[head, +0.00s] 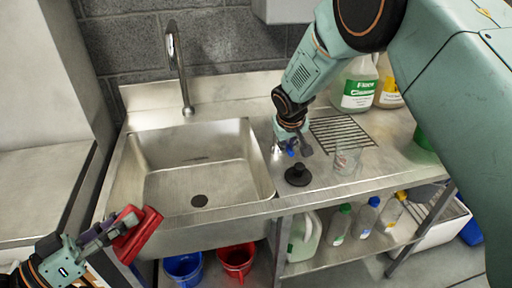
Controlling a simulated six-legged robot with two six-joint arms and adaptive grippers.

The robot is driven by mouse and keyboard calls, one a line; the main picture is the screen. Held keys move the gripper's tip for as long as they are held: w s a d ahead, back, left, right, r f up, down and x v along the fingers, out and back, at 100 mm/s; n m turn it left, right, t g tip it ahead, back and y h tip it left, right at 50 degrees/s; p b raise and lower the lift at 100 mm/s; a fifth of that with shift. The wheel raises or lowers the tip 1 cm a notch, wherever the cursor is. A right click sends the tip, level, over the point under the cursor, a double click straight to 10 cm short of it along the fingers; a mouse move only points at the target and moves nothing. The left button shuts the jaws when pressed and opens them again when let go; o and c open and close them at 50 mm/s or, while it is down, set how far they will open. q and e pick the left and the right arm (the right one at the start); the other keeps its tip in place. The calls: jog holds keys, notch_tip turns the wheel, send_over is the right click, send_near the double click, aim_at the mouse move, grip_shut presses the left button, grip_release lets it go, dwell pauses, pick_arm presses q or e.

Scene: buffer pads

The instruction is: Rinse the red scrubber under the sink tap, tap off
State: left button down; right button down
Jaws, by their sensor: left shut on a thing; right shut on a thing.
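The red scrubber (138,238) is held in my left gripper (112,232) at the lower left, in front of the sink and outside its basin. My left gripper is shut on it. The sink (190,180) is a steel basin with a dark drain, and it looks empty. The tap (174,55) is a tall curved metal spout at the back of the basin, with no water seen coming from it. My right gripper (292,150) is low over the counter right of the basin, shut on a small blue piece (291,153). What that piece belongs to is mostly hidden.
A black knob-like object (298,175) and a clear glass (346,160) stand on the counter near my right gripper. White jugs (356,85) stand behind. Blue (183,268) and red (236,258) buckets and several bottles (340,225) are below the counter.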

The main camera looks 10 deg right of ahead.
pick_arm(q)
jog(key=shift+f+b, duration=0.7)
jog(key=shift+f, duration=0.2)
pick_arm(e)
jog(key=shift+w+a+r+m, duration=0.15)
jog(key=shift+a+m, duration=0.25)
jog(key=shift+m, duration=0.1)
jog(key=c, duration=1.6)
grip_release()
jog(key=shift+c, duration=0.2)
jog(key=o, duration=0.3)
jog(key=v, duration=1.2)
jog(key=shift+a, duration=0.25)
